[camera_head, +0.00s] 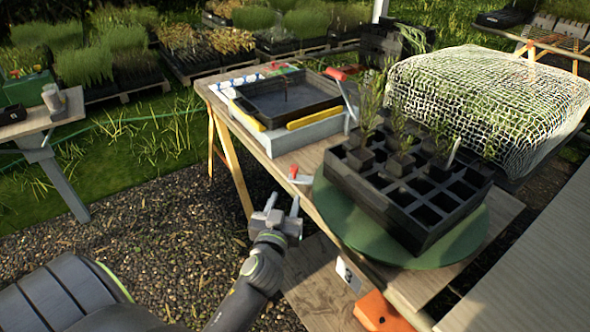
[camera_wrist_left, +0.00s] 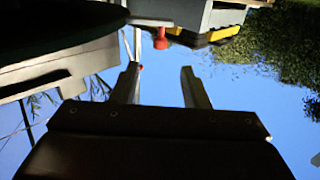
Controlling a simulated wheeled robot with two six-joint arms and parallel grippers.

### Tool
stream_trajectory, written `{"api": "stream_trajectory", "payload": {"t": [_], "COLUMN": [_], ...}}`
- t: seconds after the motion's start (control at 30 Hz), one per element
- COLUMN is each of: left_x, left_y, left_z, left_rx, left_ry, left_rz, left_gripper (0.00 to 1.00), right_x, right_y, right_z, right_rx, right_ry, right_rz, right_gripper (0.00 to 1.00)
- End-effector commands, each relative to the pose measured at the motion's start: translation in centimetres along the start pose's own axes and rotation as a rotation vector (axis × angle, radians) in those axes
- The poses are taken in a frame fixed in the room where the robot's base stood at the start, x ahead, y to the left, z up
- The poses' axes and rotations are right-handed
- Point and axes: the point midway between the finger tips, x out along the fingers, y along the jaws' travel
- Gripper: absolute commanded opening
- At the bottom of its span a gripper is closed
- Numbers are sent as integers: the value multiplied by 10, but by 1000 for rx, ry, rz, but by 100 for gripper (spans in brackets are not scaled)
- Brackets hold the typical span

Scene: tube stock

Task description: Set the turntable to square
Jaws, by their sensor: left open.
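The turntable is a round green disc (camera_head: 345,222) on the wooden bench. A black cell tray (camera_head: 365,200) with several seedlings sits on it. A small lever with a red grip (camera_head: 294,172) sticks out at the bench edge beside the disc. My left gripper (camera_head: 283,203) is open and empty, just below this lever and off the bench edge. Its two fingers show apart in the left wrist view (camera_wrist_left: 162,75), with red parts beyond them. My right gripper is not in view.
A grey frame with a black tray (camera_head: 285,100), yellow bars and a red-handled lever (camera_head: 336,74) stands at the bench's far end. A netted crop (camera_head: 490,100) lies behind the turntable. An orange object (camera_head: 380,312) is below the bench. Gravel left of the bench is clear.

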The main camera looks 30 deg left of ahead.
Motion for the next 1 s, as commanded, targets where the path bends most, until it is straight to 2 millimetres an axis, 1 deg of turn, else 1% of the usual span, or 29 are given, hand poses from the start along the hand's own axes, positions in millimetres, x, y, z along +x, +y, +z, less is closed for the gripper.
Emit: {"api": "stream_trajectory", "payload": {"t": [0.03, 0.2, 0.4, 0.5, 0.7, 0.8, 1.0], "left_x": [12, 49, 88, 104, 123, 126, 128], "left_y": [0, 0, 0, -1, 0, -1, 0], "left_z": [-3, -2, -1, -1, 0, 0, 0], "left_rx": [5, 5, 3, 4, 2, 2, 2], "left_ry": [5, 3, 1, 1, 1, 0, 0], "left_rz": [1, 0, 0, -1, 0, -1, 0], "left_gripper": [41, 41, 41, 41, 41, 41, 41], "right_x": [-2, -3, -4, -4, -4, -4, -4], "right_y": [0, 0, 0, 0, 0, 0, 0], "right_z": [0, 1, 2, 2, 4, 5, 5], "right_rx": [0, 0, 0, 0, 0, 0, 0], "right_ry": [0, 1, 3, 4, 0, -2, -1], "right_rz": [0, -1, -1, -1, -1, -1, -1], "right_gripper": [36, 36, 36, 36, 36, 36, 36]}}
